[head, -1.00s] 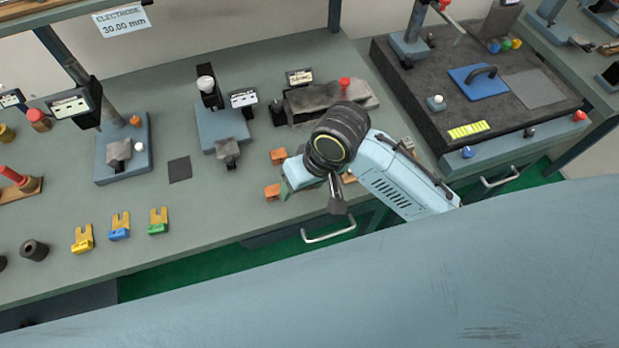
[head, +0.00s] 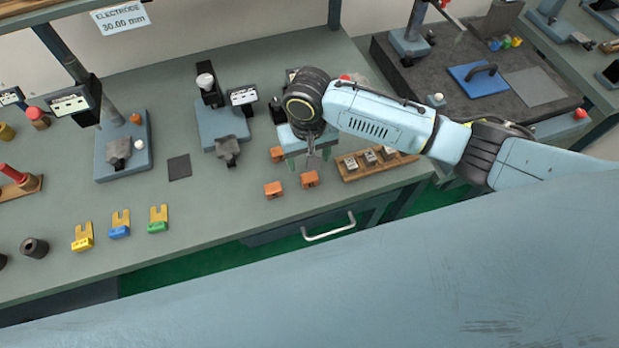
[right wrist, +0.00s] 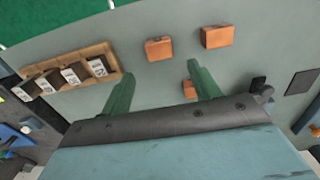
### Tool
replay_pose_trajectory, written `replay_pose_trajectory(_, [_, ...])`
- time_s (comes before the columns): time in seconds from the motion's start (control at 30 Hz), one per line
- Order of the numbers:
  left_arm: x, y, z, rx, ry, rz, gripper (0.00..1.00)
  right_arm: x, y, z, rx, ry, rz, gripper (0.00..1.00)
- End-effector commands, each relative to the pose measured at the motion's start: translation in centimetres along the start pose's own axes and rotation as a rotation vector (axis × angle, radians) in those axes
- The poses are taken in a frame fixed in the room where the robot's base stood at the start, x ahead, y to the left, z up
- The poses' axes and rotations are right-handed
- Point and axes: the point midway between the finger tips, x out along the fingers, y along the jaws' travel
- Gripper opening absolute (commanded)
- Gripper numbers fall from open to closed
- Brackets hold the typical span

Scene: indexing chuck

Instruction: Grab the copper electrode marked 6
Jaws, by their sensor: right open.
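Several copper-orange blocks stand on the grey-green bench. In the head view, one (head: 273,189) is at front left, another (head: 309,179) is at front right, and a third (head: 277,154) is further back. The right wrist view shows two blocks (right wrist: 159,49) (right wrist: 217,36) beyond the fingertips. A third (right wrist: 189,89) is partly hidden by a finger. No number on them is legible. My right gripper (right wrist: 161,76) has its two green fingers spread, empty, above the bench near the blocks. My left gripper is not in view.
A wooden rack (head: 349,174) of labelled metal blocks stands just right of the gripper, and also shows in the right wrist view (right wrist: 103,48). Gauge stands (head: 222,125) are to the left. Yellow, blue and green forked pieces (head: 119,232) lie at front left. Bench between is clear.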

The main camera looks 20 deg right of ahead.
Motion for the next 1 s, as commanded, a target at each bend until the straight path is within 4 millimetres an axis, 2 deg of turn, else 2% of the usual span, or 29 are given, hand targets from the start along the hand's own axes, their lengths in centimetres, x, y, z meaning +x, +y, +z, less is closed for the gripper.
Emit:
replay_pose_trajectory(0.17, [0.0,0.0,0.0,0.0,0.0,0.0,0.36,1.2,0.0,0.1,0.0,-0.001,0.0,0.62])
replay_pose_trajectory(0.5, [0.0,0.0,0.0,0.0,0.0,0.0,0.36,5.6,-0.1,0.4,-0.002,0.001,0.0,0.62])
replay_pose_trajectory(0.77, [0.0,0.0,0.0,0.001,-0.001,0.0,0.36,6.0,-0.1,0.4,-0.002,0.002,-0.001,0.62])
replay_pose_trajectory(0.83, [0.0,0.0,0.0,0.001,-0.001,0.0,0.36,6.0,-0.1,0.4,-0.002,0.002,-0.001,0.57])
replay_pose_trajectory(1.0, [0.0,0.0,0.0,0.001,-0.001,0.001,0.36,6.0,-0.1,0.4,-0.002,0.002,-0.001,0.34])
